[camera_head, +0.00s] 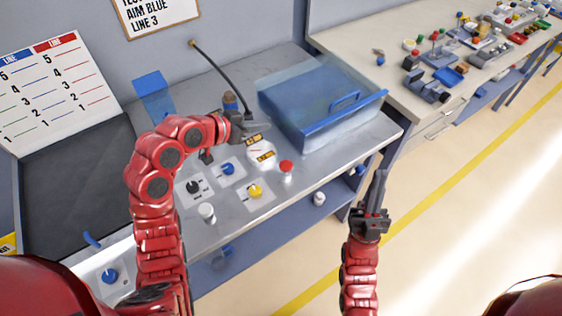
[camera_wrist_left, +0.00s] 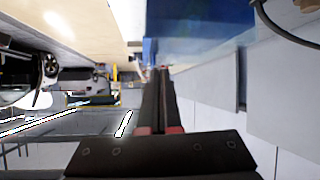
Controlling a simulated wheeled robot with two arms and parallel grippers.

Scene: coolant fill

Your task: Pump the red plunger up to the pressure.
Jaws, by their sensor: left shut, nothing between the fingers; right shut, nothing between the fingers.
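The red plunger (camera_head: 286,167) stands on the grey metal bench top, in front of the blue tray. A round white gauge (camera_head: 261,152) with yellow-and-black labels is just left of and behind it. My left gripper (camera_head: 262,121) is shut and empty, above the bench behind the gauge, apart from the plunger. In the left wrist view its closed fingers (camera_wrist_left: 158,100) point toward a blue surface. My right gripper (camera_head: 380,185) is shut and empty, pointing up, off the front edge of the bench to the right of the plunger. The gauge reading is too small to tell.
A blue tray (camera_head: 285,120) with a clear cover stands behind the plunger. Black, blue and yellow knobs (camera_head: 255,191) and a white cap (camera_head: 207,212) lie to its left. A black hose (camera_head: 225,75) hangs from the wall. A second table (camera_head: 350,45) holds several small parts.

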